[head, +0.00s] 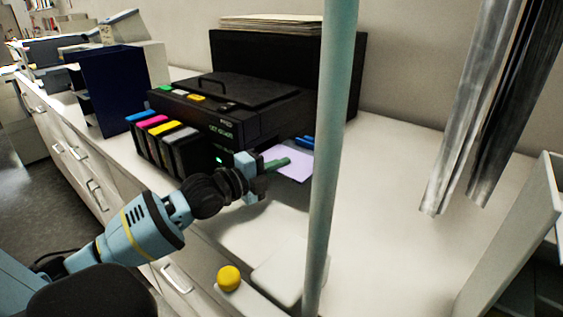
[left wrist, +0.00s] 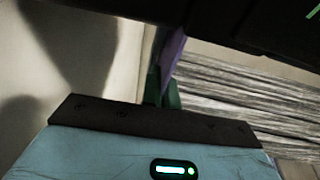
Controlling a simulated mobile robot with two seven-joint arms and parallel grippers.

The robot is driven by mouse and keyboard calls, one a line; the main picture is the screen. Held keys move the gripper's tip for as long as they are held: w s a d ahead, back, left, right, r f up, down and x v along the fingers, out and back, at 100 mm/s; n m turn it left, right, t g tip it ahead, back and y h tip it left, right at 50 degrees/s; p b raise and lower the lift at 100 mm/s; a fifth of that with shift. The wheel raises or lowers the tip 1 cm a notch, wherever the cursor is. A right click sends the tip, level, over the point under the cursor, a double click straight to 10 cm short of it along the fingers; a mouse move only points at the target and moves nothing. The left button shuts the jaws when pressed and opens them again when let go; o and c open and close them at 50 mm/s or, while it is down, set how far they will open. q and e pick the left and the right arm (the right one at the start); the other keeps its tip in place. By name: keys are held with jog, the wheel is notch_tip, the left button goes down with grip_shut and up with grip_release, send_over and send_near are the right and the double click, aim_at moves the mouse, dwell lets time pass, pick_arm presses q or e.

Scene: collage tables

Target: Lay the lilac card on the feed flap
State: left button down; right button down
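The lilac card (head: 297,165) is at the right side of the black printer (head: 230,115), close to two blue parts (head: 305,143). I cannot make out the feed flap clearly; these blue parts may belong to it. My left gripper (head: 279,164) reaches in from the left, its green fingers at the card's left edge. In the left wrist view the card shows as a thin lilac strip (left wrist: 172,52) running down between the green fingers (left wrist: 162,92), which look shut on it. Whether the card touches anything below is unclear. My right gripper is not in view.
Several ink tanks (head: 163,137) line the printer's front. A yellow ball-shaped thing (head: 229,278) and a pale flat plate (head: 288,278) are at the front edge. The white counter (head: 400,180) is clear to the right. Grey hanging strips (head: 480,110) are at upper right.

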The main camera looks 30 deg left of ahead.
pick_arm(q)
jog(key=c, duration=1.6)
grip_release()
jog(key=shift+s, duration=0.1)
jog(key=shift+v, duration=3.85)
jog(key=shift+f, duration=0.1)
